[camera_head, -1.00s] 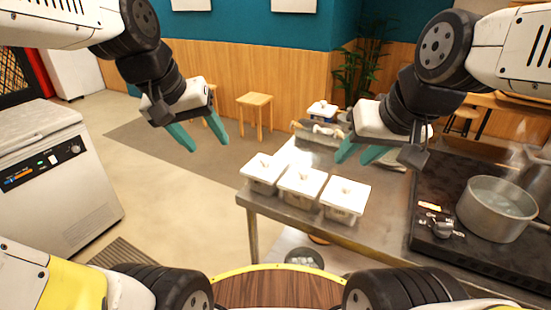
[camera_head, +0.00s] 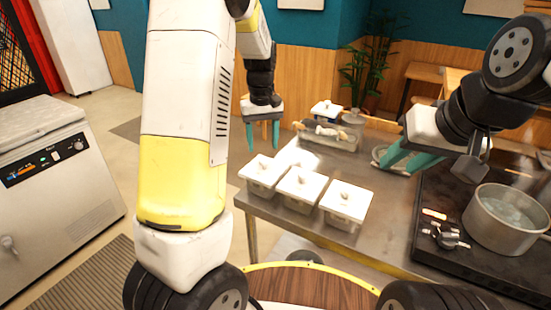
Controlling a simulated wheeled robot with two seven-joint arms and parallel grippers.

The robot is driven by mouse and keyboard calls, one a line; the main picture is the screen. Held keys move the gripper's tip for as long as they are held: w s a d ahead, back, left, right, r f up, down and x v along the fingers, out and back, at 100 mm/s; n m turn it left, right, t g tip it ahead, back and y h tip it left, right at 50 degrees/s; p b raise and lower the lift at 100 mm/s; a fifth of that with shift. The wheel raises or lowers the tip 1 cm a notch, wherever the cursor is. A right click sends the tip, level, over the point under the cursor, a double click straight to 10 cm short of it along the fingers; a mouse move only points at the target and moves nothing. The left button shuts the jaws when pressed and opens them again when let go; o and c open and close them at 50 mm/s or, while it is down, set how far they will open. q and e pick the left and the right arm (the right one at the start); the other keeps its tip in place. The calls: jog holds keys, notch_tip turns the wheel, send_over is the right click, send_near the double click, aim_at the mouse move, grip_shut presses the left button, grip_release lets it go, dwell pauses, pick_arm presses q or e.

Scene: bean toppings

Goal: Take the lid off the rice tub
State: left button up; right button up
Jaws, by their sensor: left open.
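Three tubs with white knobbed lids stand in a row on the steel table: a left tub (camera_head: 263,174), a middle tub (camera_head: 301,187) and a right tub (camera_head: 344,204). All three lids are on; I cannot tell which tub holds rice. My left gripper (camera_head: 262,146) is open and empty, its teal fingers pointing down; in the picture it is just above the left tub's lid, apparently without touching. My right gripper (camera_head: 396,168) is open and empty, over the table to the right of and behind the tubs.
A steel pot (camera_head: 503,222) stands on the black stove (camera_head: 440,200) at right. Behind the tubs are a tray (camera_head: 330,138) with items and another white-lidded tub (camera_head: 326,109). A round dish (camera_head: 385,155) is partly hidden by my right gripper. The steel table (camera_head: 290,228) is clear in front.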

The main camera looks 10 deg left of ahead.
aim_at(264, 159)
pick_arm(q)
notch_tip(264, 159, down, 5)
jog(key=shift+w+d+f, duration=0.1)
jog(key=shift+d+f, duration=0.05)
jog(key=shift+f, duration=0.05)
jog(key=shift+c, duration=0.3)
grip_shut()
jog(key=shift+r, duration=0.1)
